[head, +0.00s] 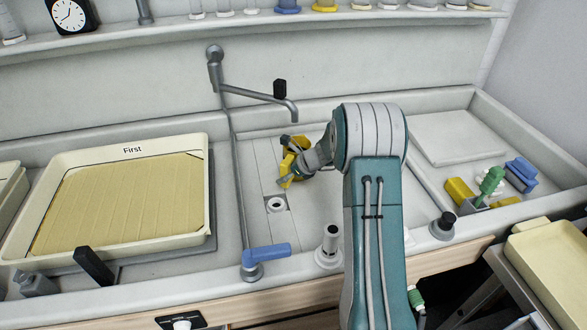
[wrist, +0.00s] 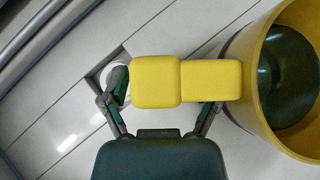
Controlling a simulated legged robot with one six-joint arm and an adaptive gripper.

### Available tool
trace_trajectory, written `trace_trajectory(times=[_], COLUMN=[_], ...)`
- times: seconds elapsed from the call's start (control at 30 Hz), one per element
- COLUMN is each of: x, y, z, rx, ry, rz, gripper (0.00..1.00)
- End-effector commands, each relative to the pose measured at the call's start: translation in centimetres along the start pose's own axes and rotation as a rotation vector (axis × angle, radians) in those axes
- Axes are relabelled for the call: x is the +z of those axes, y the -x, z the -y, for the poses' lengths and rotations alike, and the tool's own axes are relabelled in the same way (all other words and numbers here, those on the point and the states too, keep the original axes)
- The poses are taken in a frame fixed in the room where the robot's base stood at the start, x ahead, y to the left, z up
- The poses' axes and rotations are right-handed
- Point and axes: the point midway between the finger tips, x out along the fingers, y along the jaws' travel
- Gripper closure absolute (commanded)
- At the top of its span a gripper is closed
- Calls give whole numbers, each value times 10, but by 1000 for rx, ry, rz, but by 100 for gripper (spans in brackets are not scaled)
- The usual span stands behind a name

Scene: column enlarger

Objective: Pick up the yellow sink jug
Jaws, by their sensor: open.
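The yellow sink jug (head: 289,163) is in the sink, left of my arm in the head view, partly hidden by my gripper (head: 295,162). In the wrist view the jug's round rim and hollow body (wrist: 255,75) fill the right side, cut off by the frame edge. Its blocky yellow handle (wrist: 157,82) points left, across the front of my gripper (wrist: 163,98). My gripper is open, with one finger at the handle's left end and the other below it near the jug body.
A grey tap (head: 258,95) reaches over the sink behind the jug. A drain hole (head: 276,205) lies in front of it. A cream tray marked First (head: 140,147) stands at left.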

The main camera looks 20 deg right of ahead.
Motion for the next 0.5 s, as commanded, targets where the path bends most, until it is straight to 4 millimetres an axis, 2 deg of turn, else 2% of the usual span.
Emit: trace_trajectory(times=[0.07, 0.17, 0.2, 0.23, 0.27, 0.5], x=[0, 0, 0, 0, 0, 1], y=[0, 1, 1, 1, 1, 1], z=[0, 0, 0, 0, 0, 1], rx=[0, 0, 0, 0, -1, -2], ry=[0, 0, 0, 0, 0, 2], rz=[0, 0, 0, 0, 0, 1], gripper=[20, 60, 78, 91, 100, 100])
